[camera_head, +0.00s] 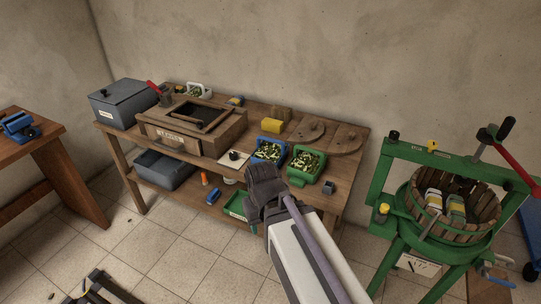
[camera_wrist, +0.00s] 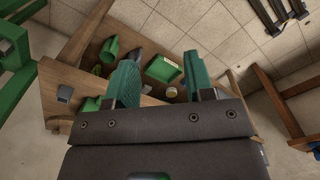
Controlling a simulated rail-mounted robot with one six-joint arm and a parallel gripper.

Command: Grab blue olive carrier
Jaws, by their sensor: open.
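The blue olive carrier (camera_head: 256,157) stands on the wooden workbench, right of its middle, with green olives in it. A green carrier (camera_head: 302,178) with olives stands just to its right. My gripper (camera_head: 262,172) is open and empty. In the head view it shows just below the blue carrier and hides part of the bench's front edge there. In the wrist view, the two green fingers of my gripper (camera_wrist: 162,80) stand apart over the bench's edge and lower shelf. I cannot make out the blue carrier in the wrist view.
A wooden box (camera_head: 215,146) and a grey lidded bin (camera_head: 122,104) stand left on the workbench (camera_head: 341,146). A yellow block (camera_head: 272,126) and round wooden discs lie behind the carriers. A white carrier (camera_head: 201,91) stands at the back. A green press (camera_head: 397,158) stands right.

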